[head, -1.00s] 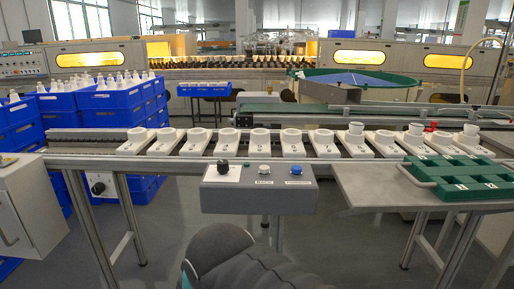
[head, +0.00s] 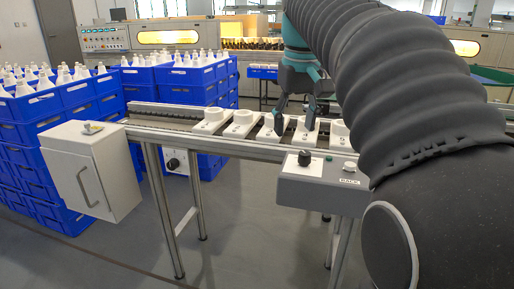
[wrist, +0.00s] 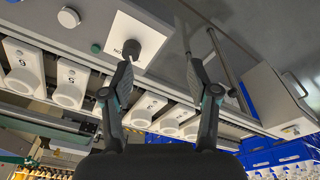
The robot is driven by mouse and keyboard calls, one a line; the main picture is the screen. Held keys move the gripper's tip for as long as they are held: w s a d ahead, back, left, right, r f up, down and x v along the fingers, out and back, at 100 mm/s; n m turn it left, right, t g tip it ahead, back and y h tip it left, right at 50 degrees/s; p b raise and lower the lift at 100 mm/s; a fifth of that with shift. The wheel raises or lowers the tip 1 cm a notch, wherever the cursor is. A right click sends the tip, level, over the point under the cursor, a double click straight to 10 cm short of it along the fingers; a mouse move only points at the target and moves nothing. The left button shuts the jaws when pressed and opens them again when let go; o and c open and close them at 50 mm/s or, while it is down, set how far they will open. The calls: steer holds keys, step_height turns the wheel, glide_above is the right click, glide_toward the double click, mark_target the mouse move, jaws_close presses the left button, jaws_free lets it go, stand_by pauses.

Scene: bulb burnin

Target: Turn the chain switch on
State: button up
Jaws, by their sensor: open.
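A black rotary knob (head: 304,158) stands on a white plate on the grey control box (head: 320,190). In the wrist view the knob (wrist: 131,48) is near the left fingertip, with partly readable lettering beside it. I cannot read which way it is set. My gripper (head: 294,124) is open and empty, above the conveyor behind the control box in the head view. In the wrist view its two fingers (wrist: 158,60) are spread apart. A second black knob (head: 172,163) is on a white plate below the conveyor. I cannot read a chain label on either knob.
A white button (head: 350,166) and a green one (head: 329,157) are beside the knob. The conveyor carries white holders (head: 238,124). A white cabinet (head: 95,170) with a small top switch (head: 93,128) stands left, before blue crates (head: 65,110). The floor in front is clear.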

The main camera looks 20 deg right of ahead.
step_height(320, 180, up, 3)
steer(key=g, duration=0.1)
glide_above(305, 153)
steer(key=shift+g, duration=0.3)
step_height(305, 153, down, 13)
steer(key=b, duration=0.6)
steer(key=shift+c, duration=0.3)
jaws_close()
